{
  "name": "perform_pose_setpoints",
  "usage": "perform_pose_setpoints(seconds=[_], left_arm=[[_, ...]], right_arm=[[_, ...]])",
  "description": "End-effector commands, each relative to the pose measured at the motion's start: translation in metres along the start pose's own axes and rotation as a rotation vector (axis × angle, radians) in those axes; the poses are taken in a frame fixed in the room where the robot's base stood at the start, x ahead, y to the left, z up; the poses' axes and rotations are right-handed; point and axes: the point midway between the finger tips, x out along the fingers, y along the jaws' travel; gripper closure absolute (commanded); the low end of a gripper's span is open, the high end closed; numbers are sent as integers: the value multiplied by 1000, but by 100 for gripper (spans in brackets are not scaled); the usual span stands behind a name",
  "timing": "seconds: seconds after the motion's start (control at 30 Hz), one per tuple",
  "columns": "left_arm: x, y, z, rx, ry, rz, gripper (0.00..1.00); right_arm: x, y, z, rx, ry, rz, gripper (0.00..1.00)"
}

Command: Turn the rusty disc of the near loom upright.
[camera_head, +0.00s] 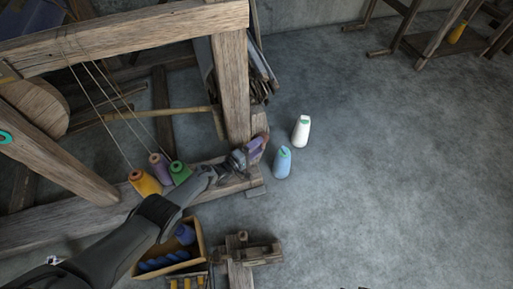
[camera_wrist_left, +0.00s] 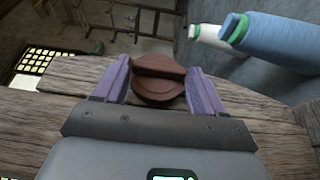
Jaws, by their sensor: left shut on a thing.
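The rusty disc (camera_wrist_left: 159,90) is a round red-brown piece on the end of a wooden loom beam. A raised bar (camera_wrist_left: 158,66) crosses its face and runs roughly left to right in the left wrist view. My left gripper (camera_head: 252,150) reaches the beam end near the loom's upright post. Its purple fingers stand on both sides of the disc and are shut on it. In the head view the fingers and wrist hide most of the disc. My right gripper is in neither view.
Orange (camera_head: 145,183), purple (camera_head: 160,167) and green (camera_head: 179,173) spools stand on the loom beam. A blue spool (camera_head: 282,162) and a white spool (camera_head: 300,131) stand on the floor beside it. A wooden box (camera_head: 196,238) lies below my arm.

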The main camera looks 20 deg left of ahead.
Motion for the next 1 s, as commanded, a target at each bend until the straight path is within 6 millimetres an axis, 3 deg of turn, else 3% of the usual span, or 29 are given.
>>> perform_pose_setpoints(seconds=[0.5, 0.53, 0.67, 1.0], left_arm=[[0, -1, 0, -7, 1, 10, 60], [0, -1, 0, -7, 1, 10, 27], [0, -1, 0, -7, 1, 10, 7], [-1, 0, 0, -6, 0, 11, 4]], right_arm=[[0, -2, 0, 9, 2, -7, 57], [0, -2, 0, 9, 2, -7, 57], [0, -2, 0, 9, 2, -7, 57], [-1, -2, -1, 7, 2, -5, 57]])
